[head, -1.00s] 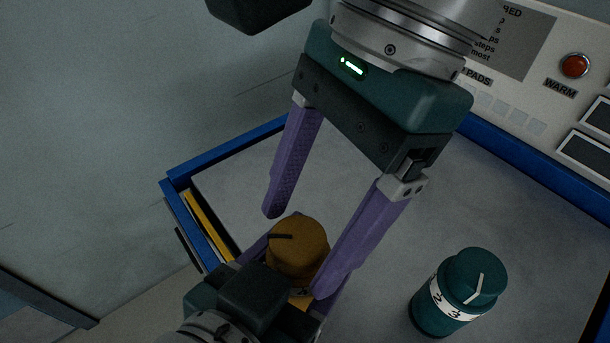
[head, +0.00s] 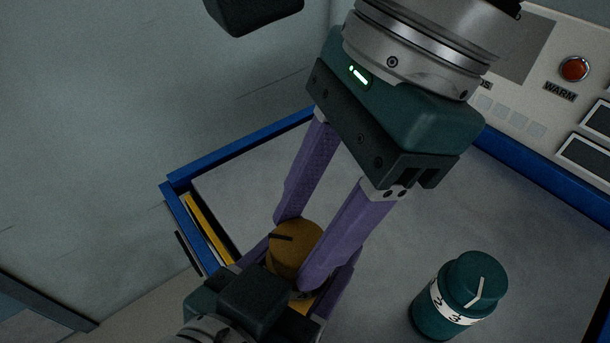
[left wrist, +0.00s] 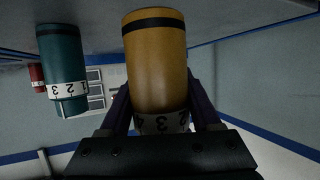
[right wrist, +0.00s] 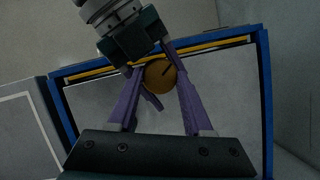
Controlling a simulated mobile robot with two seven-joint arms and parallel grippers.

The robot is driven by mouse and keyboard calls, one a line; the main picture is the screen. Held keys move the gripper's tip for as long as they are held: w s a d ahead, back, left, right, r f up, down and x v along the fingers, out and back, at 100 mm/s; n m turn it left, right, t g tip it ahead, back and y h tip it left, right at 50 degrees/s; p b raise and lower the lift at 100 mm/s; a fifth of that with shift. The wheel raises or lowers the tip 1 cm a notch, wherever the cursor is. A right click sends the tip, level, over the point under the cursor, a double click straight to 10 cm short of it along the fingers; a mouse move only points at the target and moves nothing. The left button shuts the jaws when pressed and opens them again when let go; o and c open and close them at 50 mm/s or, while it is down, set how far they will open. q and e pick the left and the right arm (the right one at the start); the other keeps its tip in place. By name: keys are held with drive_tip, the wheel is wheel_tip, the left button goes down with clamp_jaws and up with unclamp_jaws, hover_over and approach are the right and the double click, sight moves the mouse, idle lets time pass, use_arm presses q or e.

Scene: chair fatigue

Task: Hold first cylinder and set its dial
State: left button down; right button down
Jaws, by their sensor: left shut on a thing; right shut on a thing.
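The mustard-yellow cylinder (head: 297,245) stands upright at the lower middle of the head view, with a dark pointer line on its top dial. It fills the middle of the left wrist view (left wrist: 157,62), where part of a white number band shows. My left gripper (left wrist: 162,108) is shut on its body; in the head view its dark housing hides the lower part. My right gripper (head: 296,252) comes from above with its purple fingers shut on either side of the cylinder's top dial. The round top also shows between the fingers in the right wrist view (right wrist: 160,76).
A teal cylinder (head: 461,290) with a numbered white band stands to the right on the grey tray surface (head: 440,215) with its blue rim (head: 240,147). A red cylinder (left wrist: 37,76) shows in the left wrist view. A panel with a red WARM button (head: 574,69) stands behind.

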drive_tip(key=shift+m+t, duration=0.4)
drive_tip(key=shift+m, duration=0.6)
drive_tip(key=shift+c, duration=1.5)
unclamp_jaws()
drive_tip(key=shift+s, duration=0.1)
